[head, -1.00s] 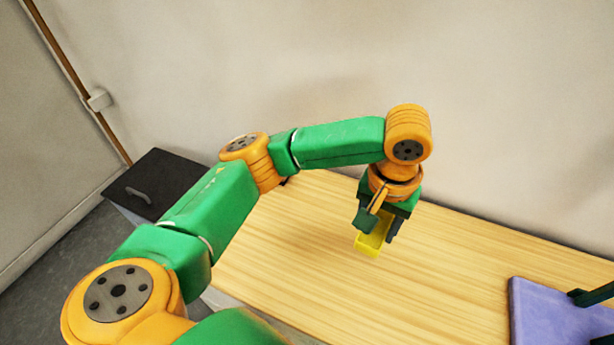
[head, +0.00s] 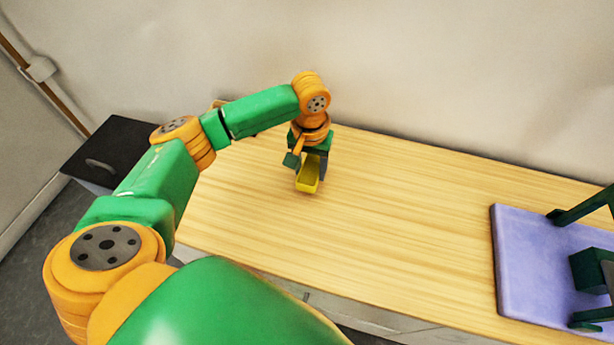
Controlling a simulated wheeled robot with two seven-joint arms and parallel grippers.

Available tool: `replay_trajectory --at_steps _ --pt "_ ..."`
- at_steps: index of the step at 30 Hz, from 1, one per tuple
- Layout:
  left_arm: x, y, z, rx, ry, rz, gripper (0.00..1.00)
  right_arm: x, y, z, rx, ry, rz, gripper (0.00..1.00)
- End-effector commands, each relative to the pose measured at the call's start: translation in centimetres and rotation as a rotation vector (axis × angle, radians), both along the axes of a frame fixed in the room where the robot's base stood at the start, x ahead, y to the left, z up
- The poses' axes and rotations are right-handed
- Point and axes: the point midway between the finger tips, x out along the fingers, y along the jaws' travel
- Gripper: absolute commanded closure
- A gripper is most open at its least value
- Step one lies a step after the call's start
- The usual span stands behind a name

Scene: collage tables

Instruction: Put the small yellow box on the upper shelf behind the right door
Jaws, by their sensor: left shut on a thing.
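The small yellow box (head: 307,180) is held between the fingers of my left gripper (head: 310,168), over the left part of the wooden tabletop (head: 400,220). The gripper points down and is shut on the box; the fingers and the palm hide its upper part. I cannot tell whether the box touches the tabletop. My right gripper is not clearly seen. No right door or upper shelf can be made out.
A lilac board (head: 527,265) lies at the right with a dark green object (head: 590,272) on it, cut by the picture edge. A dark box with a handle (head: 110,150) stands at the left. A plain wall rises behind the table. The middle tabletop is clear.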

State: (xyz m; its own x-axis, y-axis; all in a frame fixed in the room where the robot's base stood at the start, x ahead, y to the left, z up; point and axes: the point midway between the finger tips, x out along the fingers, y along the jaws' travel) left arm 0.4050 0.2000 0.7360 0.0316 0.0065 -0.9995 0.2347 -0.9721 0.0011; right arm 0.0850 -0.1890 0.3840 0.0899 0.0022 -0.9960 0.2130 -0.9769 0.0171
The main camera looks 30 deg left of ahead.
Motion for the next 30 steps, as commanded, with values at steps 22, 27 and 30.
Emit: replay_trajectory --at_steps 22,27,30 --pt "0.1 0.8 -4.2 0.001 0.0 -0.001 0.16 0.0 0.2 -0.6 0.003 -0.001 -0.001 0.5" --pt "0.1 0.8 -4.2 0.001 -0.001 0.0 0.16 0.1 0.2 -0.6 0.002 -0.002 -0.001 0.5" --pt "0.1 0.8 -4.0 0.001 -0.002 -0.001 0.16 0.1 0.1 -0.8 0.001 -0.002 0.0 0.5"
